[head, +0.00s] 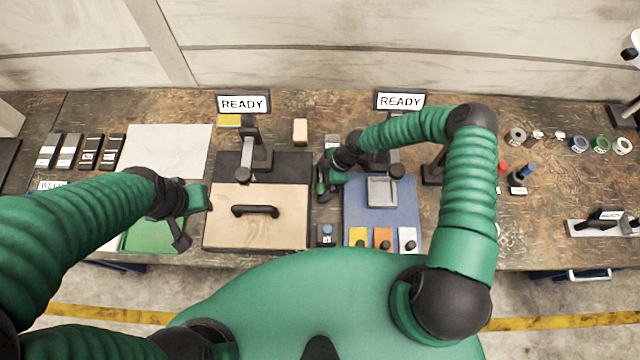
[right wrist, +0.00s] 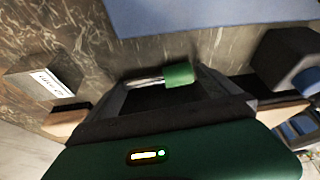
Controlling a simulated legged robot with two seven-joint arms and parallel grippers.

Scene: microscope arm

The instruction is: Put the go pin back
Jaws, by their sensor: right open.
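The pin with a green handle and bare metal shaft shows in the right wrist view (right wrist: 180,75), lying across the space between my right gripper's fingers. In the head view my right gripper (head: 326,183) is low over the narrow strip between the wooden board and the blue mat, with its jaws apart. A grey block with a white label (right wrist: 45,82) stands to the left in the right wrist view; its text is unclear. A dark block with a blue knob (head: 327,235) stands nearer me. My left gripper (head: 193,216) is open and empty over the green mat.
The wooden board with a black handle (head: 256,211) lies left of my right gripper. The blue mat (head: 354,215) lies right, with yellow, orange and white blocks at its near edge. Two READY signs (head: 243,104) stand behind.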

